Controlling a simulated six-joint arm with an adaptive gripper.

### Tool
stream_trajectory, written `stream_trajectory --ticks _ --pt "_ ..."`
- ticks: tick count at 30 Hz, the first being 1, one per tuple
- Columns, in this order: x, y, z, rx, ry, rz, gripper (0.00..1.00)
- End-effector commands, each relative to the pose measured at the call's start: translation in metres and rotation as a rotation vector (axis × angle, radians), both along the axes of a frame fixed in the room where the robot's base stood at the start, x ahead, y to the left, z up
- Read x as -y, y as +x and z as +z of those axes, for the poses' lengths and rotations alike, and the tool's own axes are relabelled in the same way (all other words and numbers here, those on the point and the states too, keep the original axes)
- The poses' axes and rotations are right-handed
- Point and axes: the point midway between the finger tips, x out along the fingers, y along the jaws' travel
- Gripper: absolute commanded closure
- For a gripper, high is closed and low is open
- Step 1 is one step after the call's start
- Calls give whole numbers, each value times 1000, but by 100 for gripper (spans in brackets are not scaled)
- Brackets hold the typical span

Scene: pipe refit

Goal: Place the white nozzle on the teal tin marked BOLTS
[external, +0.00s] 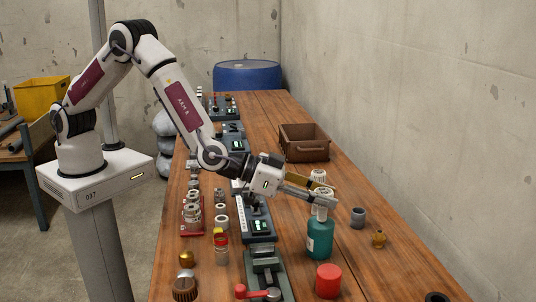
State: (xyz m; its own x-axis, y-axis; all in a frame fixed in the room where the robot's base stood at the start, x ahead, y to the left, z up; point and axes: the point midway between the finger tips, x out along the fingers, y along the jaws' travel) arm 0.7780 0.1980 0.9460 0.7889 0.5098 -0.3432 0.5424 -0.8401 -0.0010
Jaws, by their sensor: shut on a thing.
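The teal tin (320,239) stands upright on the bench, right of the grey-green vise. A pale label shows on its side, too small to read. My gripper (323,194) is directly above the tin and reaches in from the left. It is shut on the white nozzle (321,211), whose lower part shows just over the tin's top. A white ribbed part (318,176) shows above the fingers; I cannot tell if it belongs to the nozzle. The fingers hide the nozzle's middle. I cannot tell whether the nozzle touches the tin.
A red cylinder (328,281) stands in front of the tin. A grey fitting (358,217) and a brass fitting (379,239) stand to its right. The vise (266,271) is at left front. A brown crate (304,150) sits behind. The bench's right side is mostly clear.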

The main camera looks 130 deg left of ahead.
Motion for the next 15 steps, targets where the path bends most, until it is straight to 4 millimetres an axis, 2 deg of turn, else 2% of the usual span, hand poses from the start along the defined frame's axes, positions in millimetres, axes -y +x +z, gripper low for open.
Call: stream_trajectory --ticks 10,11,12,13,15 --pt "0 0 -2 0 1 0 86" --pt "0 0 -3 0 1 0 66" --pt "0 0 -2 0 1 0 55" --pt "0 0 -2 0 1 0 51" --pt "0 0 -2 0 1 0 51"
